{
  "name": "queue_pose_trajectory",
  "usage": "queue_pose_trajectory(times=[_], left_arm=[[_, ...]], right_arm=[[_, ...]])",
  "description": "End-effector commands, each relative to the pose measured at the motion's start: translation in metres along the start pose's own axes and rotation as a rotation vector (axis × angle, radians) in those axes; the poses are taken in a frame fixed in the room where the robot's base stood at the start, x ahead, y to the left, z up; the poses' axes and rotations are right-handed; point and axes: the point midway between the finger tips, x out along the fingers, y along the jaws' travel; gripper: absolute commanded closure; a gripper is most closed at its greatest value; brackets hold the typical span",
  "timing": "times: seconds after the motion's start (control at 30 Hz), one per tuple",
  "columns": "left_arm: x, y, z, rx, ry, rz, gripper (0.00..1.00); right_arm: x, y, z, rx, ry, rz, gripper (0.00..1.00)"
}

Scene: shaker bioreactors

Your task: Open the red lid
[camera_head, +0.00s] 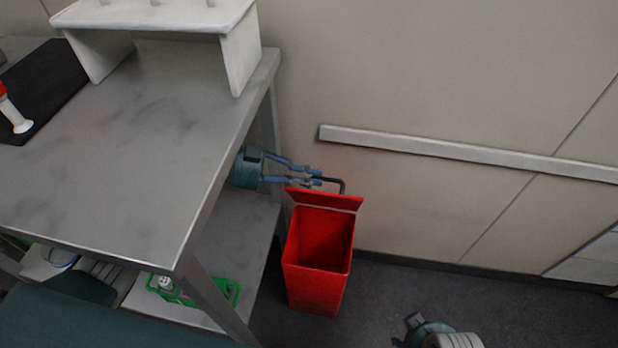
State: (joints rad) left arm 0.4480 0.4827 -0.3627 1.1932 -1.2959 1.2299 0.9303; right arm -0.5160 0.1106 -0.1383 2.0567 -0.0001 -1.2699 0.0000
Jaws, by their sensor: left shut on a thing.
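The red bin (316,288) stands on the dark floor between the metal table and the wall. Its red lid (328,199) is raised at the back edge, and the inside of the bin shows. A thin dark handle (341,184) sticks up behind the lid. My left gripper (317,178) reaches out from under the tabletop and is shut on this handle. My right gripper (413,322) is low at the bottom edge, away from the bin. It is partly cut off, and its fingers are not clear.
The metal table (130,160) carries a white rack (240,52) and a black mat (42,82). A lower shelf (232,225) holds a green basket (232,294). A pale rail (460,152) runs along the wall. The floor right of the bin is mostly free.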

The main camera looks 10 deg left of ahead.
Motion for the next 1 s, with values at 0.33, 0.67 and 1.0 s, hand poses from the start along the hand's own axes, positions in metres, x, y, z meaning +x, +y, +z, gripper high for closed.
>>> queue_pose_trajectory(times=[0.33,0.67,1.0], left_arm=[[0.000,-0.002,-0.001,0.002,0.002,-0.003,0.72],[-0.031,-0.001,0.001,0.002,-0.004,-0.002,0.72],[-0.099,-0.001,0.000,0.002,-0.001,-0.002,0.72]], right_arm=[[-0.001,0.000,0.000,0.000,0.000,0.000,0.60],[-0.001,0.000,0.000,0.000,-0.001,0.000,0.60],[-0.001,0.000,0.000,0.000,-0.001,0.000,0.60]])
